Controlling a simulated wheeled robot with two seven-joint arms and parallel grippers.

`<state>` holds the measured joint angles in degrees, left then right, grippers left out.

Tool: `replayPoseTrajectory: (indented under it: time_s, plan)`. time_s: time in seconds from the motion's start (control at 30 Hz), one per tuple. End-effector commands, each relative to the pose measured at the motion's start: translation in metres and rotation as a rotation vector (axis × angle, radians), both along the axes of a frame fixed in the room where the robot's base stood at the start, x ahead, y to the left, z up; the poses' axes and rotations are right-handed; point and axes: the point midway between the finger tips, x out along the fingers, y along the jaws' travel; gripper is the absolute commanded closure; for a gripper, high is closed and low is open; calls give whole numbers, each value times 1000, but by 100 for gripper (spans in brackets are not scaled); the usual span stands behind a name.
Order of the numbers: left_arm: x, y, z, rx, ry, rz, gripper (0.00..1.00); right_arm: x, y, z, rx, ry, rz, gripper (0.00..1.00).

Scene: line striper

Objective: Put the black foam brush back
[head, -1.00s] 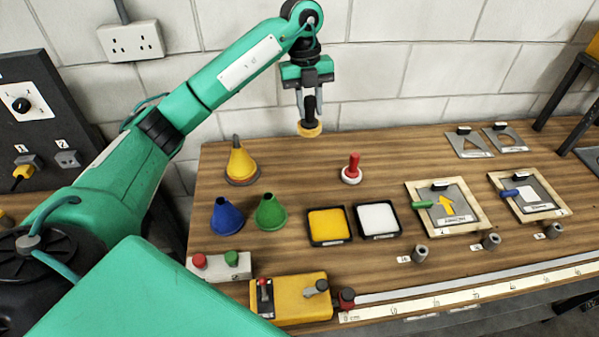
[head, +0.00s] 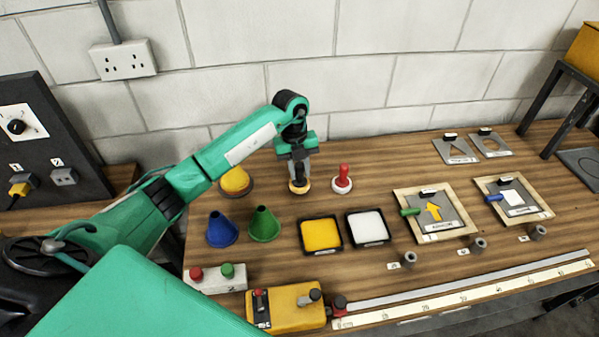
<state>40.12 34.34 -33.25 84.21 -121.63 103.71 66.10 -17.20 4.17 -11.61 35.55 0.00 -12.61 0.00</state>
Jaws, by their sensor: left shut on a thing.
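The black foam brush (head: 299,188), with a black handle and a round yellow foam pad, is upright in my left gripper (head: 298,177). The gripper points down and is shut on its handle. The pad is at or just above the table top; I cannot tell if it touches. A red-handled brush (head: 343,177) with a white pad stands close to its right. A yellow ink tray (head: 321,234) and a white ink tray (head: 368,227) lie in front. My right gripper is not in view.
A yellow cone (head: 235,180), partly behind my arm, a blue cone (head: 221,230) and a green cone (head: 265,224) stand to the left. Stencils in wooden frames (head: 447,234) lie to the right. A yellow striper (head: 286,305) sits at the front edge. A block wall is behind.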

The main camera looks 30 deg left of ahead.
Motion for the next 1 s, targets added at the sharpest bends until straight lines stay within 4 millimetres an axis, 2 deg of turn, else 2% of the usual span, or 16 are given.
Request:
replayPoseTrajectory:
  time_s: [0.1,0.17,0.5,0.53,0.63,1.0]
  plan:
    - [-1,-1,-17,-2,4,0,100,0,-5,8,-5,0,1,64]
    - [0,-1,-21,-1,1,0,100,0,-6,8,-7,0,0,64]
    - [0,0,-26,0,0,0,100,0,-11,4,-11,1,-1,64]
    - [0,0,-26,0,0,0,70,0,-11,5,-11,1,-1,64]
    - [0,0,-25,0,0,0,52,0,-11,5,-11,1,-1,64]
    - [1,0,-20,0,-1,0,52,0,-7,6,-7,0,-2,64]
